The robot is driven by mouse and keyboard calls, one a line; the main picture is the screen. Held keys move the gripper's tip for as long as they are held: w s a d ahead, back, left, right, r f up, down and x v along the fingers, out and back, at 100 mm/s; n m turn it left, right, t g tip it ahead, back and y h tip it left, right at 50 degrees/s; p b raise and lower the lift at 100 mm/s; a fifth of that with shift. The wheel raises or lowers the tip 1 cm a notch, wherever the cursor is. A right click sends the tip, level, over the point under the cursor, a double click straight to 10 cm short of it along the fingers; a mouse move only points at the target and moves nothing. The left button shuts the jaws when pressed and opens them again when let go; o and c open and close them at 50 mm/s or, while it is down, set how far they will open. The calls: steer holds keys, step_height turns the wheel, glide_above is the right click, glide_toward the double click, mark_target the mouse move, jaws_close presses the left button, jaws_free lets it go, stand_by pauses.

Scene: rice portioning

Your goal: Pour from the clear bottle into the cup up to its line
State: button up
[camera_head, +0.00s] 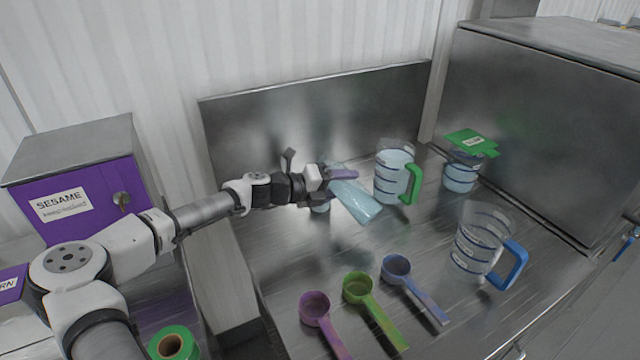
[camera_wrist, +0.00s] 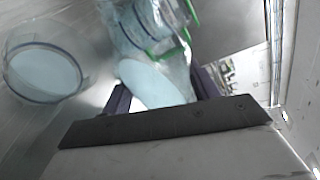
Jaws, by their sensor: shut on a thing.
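The clear bottle (camera_head: 360,203) is held tilted over the steel table, its wide end toward the lower right. Light blue contents show in it, also in the wrist view (camera_wrist: 155,82). My gripper (camera_head: 341,174), with purple fingers, is shut on it. A clear cup with a green handle (camera_head: 391,182) stands just right of the bottle and holds light blue contents. A clear cup with blue lines and a blue handle (camera_head: 480,238) stands farther right and looks empty. Which cup the task means, I cannot tell. No falling stream is visible.
A container with a green labelled lid (camera_head: 462,175) stands at the back right. Purple, green and blue scoops (camera_head: 397,268) lie in front. A light blue object partly shows below my gripper. A purple sesame box (camera_head: 85,195) is at left. Steel panels bound the back and right.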

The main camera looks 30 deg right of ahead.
steer(key=shift+s+f+n+g+h, duration=0.15)
steer(key=shift+n+h, duration=0.1)
steer(key=shift+n, duration=0.25)
steer(key=shift+s+r+n+g+h, duration=0.15)
steer(key=shift+n+h, duration=0.1)
steer(key=shift+n, duration=0.25)
stand_by(2.8)
steer(key=shift+w+r+n, duration=0.1)
steer(key=shift+r+n, duration=0.35)
steer(key=shift+n, duration=0.15)
stand_by(1.6)
